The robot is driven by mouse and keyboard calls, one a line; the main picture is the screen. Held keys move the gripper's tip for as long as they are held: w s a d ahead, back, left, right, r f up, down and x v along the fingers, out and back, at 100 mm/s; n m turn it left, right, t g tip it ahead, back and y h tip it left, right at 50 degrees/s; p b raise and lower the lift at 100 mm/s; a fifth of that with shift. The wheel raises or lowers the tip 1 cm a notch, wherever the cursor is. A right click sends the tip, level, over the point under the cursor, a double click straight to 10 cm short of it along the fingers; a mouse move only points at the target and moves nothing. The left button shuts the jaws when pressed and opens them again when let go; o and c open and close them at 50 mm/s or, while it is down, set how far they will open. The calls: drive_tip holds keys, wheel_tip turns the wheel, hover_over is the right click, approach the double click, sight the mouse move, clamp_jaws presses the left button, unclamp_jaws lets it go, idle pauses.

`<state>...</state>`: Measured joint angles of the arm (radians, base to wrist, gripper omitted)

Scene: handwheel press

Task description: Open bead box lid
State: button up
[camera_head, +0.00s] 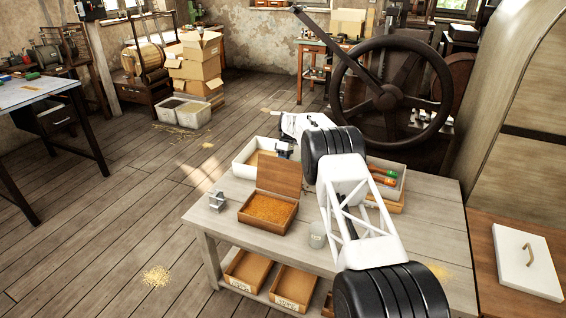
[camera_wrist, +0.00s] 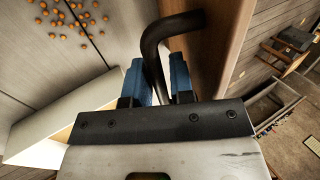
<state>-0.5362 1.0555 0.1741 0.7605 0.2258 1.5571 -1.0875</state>
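The wooden bead box (camera_head: 268,212) stands on the table, full of small orange-brown beads. Its wooden lid (camera_head: 278,178) is raised and stands nearly upright at the box's back edge. In the wrist view the lid (camera_wrist: 207,45) is a brown panel at the upper middle, with a dark curved handle (camera_wrist: 155,45) on it. My gripper (camera_head: 284,149) is behind the lid's top edge. Its two blue fingers (camera_wrist: 160,80) lie on either side of the handle and appear closed on it. Finger contact is partly hidden.
A white tray (camera_head: 240,169) stands behind the lid. A grey metal block (camera_head: 216,201) and a small cup (camera_head: 317,236) stand near the box. Loose beads (camera_wrist: 75,20) lie on a pale surface.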

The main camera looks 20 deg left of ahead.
drive_tip(key=shift+o, duration=1.2)
drive_tip(key=shift+r, duration=0.15)
drive_tip(key=shift+w+r, duration=0.1)
drive_tip(key=v, duration=0.7)
drive_tip(key=shift+w+r, duration=0.15)
drive_tip(key=shift+r, duration=0.15)
